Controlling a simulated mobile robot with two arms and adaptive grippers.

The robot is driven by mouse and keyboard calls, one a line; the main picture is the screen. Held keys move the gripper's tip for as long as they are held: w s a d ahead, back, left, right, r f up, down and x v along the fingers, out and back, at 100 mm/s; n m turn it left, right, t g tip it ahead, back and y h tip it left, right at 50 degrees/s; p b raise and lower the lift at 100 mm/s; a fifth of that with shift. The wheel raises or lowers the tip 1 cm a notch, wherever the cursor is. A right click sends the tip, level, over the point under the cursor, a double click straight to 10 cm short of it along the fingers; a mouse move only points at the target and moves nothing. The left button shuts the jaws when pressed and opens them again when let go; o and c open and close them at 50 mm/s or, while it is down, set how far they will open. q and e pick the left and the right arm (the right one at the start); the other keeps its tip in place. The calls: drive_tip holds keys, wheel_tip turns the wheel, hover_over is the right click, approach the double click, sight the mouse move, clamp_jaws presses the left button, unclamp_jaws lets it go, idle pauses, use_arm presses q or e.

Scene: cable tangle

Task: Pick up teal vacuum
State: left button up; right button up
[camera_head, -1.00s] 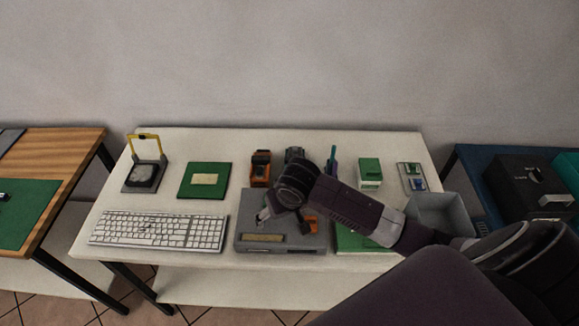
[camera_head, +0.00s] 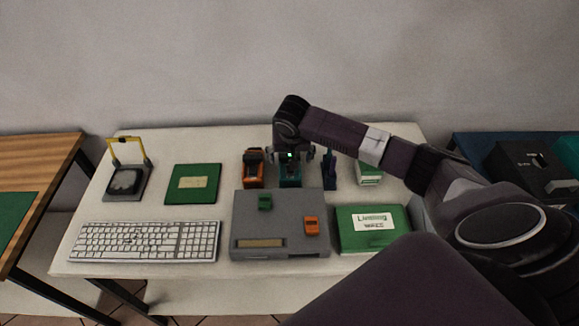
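A teal object (camera_head: 290,180), likely the teal vacuum, stands at the back middle of the white table, between an orange tool and a dark blue tool. My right gripper (camera_head: 292,158) points down directly over it and hides its upper part. The fingers look spread to either side of its top. I cannot tell whether they touch it. My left gripper is not in view.
The orange tool (camera_head: 253,170) and dark blue tool (camera_head: 329,170) stand close on either side. In front lies a grey box (camera_head: 270,222) with small green and orange pieces. A keyboard (camera_head: 145,241), green board (camera_head: 192,184) and labelled green box (camera_head: 372,230) are around.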

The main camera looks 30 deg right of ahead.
drive_tip(key=shift+x, duration=1.9)
drive_tip(key=shift+a, duration=0.1)
drive_tip(key=c, duration=1.5)
